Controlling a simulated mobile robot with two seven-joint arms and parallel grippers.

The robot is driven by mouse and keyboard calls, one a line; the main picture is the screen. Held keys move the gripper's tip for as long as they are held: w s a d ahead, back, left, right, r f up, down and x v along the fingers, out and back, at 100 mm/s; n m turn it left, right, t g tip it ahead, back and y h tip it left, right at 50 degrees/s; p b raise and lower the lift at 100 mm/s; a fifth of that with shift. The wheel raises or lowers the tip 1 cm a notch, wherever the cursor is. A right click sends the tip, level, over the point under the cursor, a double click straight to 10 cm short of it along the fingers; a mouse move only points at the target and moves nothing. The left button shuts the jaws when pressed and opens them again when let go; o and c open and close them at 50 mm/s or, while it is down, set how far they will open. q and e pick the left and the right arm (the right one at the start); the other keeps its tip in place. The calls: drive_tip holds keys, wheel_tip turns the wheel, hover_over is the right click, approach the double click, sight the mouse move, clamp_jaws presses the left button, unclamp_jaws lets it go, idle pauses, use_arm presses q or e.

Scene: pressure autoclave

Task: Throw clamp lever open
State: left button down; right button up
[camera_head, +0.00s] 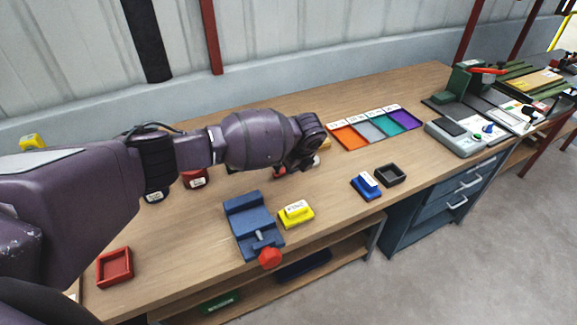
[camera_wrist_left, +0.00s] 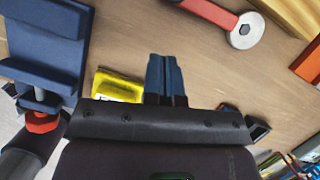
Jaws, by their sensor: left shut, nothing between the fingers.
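A red lever (camera_head: 487,70) sits on a green device (camera_head: 466,80) at the far right of the bench, well away from my left arm. I cannot tell whether it is the clamp lever. A red-handled piece (camera_wrist_left: 212,12) with a round grey end (camera_wrist_left: 244,30) lies near my left gripper; in the head view my wrist partly hides it (camera_head: 280,175). My left gripper (camera_wrist_left: 164,62) is shut and empty, pointing down over the bench, apart from that piece. In the head view its fingers are hidden behind the wrist. My right gripper is not in view.
A blue vise (camera_head: 245,219) with a red knob (camera_head: 269,257) and a yellow block (camera_head: 296,213) stand near the front edge. A blue block (camera_head: 366,186), a black tray (camera_head: 390,174) and a coloured compartment tray (camera_head: 352,137) lie to the right. A red tray (camera_head: 114,267) is front left.

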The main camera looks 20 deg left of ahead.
use_arm(q)
drive_tip(key=v, duration=0.6)
drive_tip(key=shift+r, duration=0.4)
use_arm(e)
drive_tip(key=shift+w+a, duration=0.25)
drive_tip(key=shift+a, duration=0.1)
use_arm(q)
drive_tip(key=shift+s, duration=0.1)
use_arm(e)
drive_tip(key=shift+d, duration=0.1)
